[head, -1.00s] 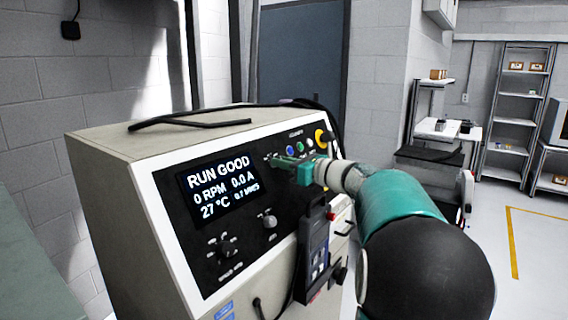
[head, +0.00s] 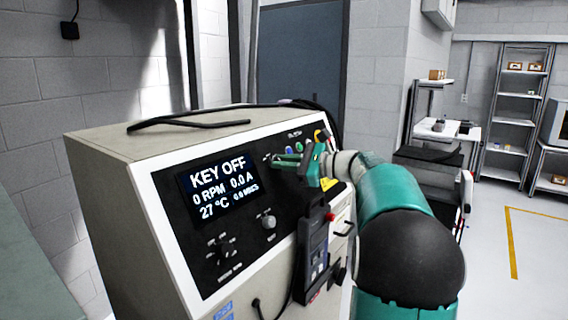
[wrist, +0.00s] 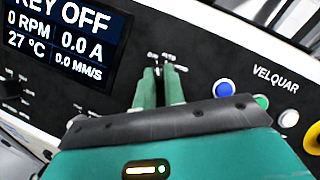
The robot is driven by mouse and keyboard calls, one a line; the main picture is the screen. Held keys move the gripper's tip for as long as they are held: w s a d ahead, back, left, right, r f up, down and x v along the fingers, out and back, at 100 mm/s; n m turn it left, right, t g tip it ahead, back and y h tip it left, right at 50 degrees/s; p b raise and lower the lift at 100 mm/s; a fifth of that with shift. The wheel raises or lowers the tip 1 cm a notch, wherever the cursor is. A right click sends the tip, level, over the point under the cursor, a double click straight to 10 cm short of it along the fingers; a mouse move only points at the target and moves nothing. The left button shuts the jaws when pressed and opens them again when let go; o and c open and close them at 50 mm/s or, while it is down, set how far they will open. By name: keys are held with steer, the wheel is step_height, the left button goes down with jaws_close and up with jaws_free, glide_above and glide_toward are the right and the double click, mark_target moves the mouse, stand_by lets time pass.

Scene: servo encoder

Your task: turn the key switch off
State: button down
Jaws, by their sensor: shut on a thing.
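The key switch (wrist: 161,64) is on the black panel to the right of the display, mostly hidden by my gripper's fingertips in the wrist view. My gripper (head: 275,160) reaches the panel from the right, and its green fingers (wrist: 159,80) are shut on the key. The display (head: 218,188) reads KEY OFF, 0 RPM, 0.0 A, 27 °C and 0.0 MM/S.
A blue button (wrist: 223,89), a green button (wrist: 262,101) and a yellow-ringed knob (wrist: 312,140) sit right of the key switch. A lower knob (head: 267,221) and a hanging handheld unit (head: 313,250) are below my gripper. A black cable (head: 190,124) lies on the cabinet top.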

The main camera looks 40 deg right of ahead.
steer(key=shift+w+n+g+y, duration=0.15)
steer(key=shift+n+g+y, duration=0.3)
steer(key=shift+n, duration=0.95)
steer(key=shift+a, duration=0.1)
steer(key=c, duration=1.5)
jaws_free()
steer(key=shift+w, duration=0.1)
steer(key=v, duration=1.4)
steer(key=shift+r, duration=0.15)
